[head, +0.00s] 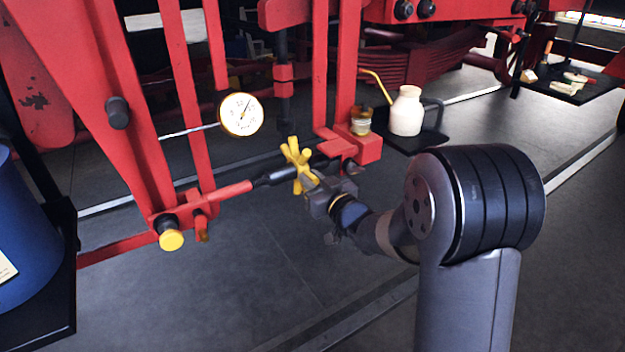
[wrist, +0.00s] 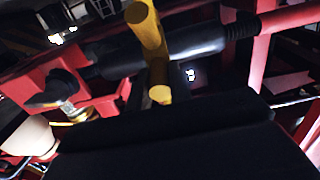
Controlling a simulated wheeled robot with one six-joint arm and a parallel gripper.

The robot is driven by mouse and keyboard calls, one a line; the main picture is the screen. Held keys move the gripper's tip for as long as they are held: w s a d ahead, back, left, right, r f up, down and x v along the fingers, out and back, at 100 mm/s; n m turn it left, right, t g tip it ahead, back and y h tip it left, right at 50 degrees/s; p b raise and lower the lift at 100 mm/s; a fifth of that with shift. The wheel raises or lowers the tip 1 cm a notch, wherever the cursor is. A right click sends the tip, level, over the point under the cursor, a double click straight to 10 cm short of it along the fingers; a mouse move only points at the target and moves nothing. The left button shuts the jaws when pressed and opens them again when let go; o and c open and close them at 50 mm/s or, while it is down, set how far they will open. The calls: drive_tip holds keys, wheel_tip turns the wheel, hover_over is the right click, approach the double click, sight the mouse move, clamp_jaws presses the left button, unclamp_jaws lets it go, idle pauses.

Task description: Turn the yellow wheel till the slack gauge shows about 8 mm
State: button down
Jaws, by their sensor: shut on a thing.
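The yellow wheel (head: 299,163), with several stubby spokes, sits on a dark adjuster rod between red bars. My gripper (head: 318,193) is at the wheel's lower right side and is shut on it. The slack gauge (head: 240,114) is a round white dial with a yellow rim, up and left of the wheel. Its dark needle points to the upper right; the numbers are too small to read.
A cream oil can (head: 406,111) with a yellow spout stands on a dark tray right of the wheel. A brass-coloured cup (head: 361,121) sits on the red frame. A blue drum (head: 30,235) stands at the left edge. The floor below the wheel is clear.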

drive_tip(key=shift+f, duration=0.1)
drive_tip(key=shift+f+b, duration=0.85)
drive_tip(key=shift+b, duration=0.05)
drive_tip(key=shift+f, duration=0.4)
drive_tip(key=shift+f+b, duration=0.1)
drive_tip(key=shift+b, duration=0.2)
drive_tip(key=shift+w+a+f+b, duration=0.1)
drive_tip(key=shift+f+b, duration=0.4)
drive_tip(key=shift+w+a+f+b, duration=0.15)
drive_tip(key=shift+w+f+b, duration=0.1)
drive_tip(key=shift+f+b, duration=0.45)
drive_tip(key=shift+w, duration=0.1)
drive_tip(key=shift+w+a+f+b, duration=0.25)
drive_tip(key=shift+w+f+b, duration=0.1)
drive_tip(key=shift+f+b, duration=0.2)
